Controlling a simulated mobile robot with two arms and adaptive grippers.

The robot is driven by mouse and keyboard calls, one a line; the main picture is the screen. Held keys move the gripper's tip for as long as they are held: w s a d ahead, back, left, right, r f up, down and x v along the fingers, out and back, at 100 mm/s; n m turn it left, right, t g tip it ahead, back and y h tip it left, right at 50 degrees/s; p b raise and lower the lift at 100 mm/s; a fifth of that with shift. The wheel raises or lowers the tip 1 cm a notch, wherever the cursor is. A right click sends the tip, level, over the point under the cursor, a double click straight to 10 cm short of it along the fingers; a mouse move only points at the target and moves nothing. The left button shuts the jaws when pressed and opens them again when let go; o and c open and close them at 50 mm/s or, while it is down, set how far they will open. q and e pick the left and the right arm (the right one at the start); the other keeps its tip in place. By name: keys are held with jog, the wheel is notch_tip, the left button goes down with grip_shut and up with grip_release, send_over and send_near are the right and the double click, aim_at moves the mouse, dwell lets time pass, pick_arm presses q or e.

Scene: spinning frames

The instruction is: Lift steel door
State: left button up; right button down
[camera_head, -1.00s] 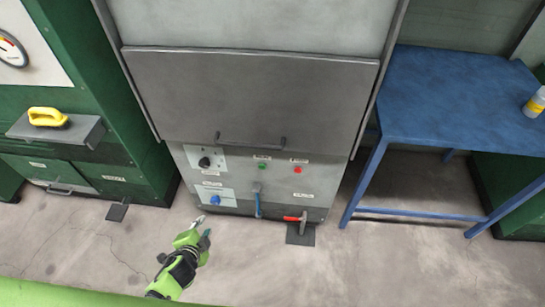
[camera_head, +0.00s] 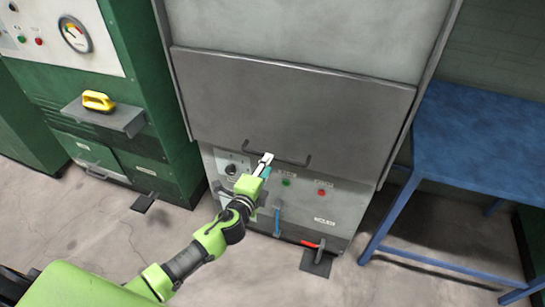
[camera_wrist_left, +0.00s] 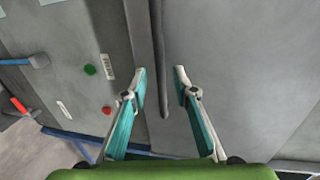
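The grey steel door (camera_head: 290,105) is the wide dark panel on the front of the machine, and it is down. Its bar handle (camera_head: 278,158) runs along the lower edge. My left gripper (camera_head: 265,160) is at the left part of the handle in the head view. In the left wrist view the gripper (camera_wrist_left: 160,78) is open, its two fingers apart. The handle (camera_wrist_left: 158,60) shows between and beyond the fingertips there, and I cannot tell whether it touches them. My right gripper is not in view.
Below the door are a green button (camera_head: 286,183), a red button (camera_head: 321,192), a blue lever (camera_head: 277,220) and a red-handled pedal (camera_head: 314,245). A blue table (camera_head: 480,140) stands at right. A green cabinet with a yellow-handled tool (camera_head: 98,100) on its shelf stands at left.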

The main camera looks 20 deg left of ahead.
pick_arm(q)
jog(key=shift+x, duration=2.75)
grip_shut()
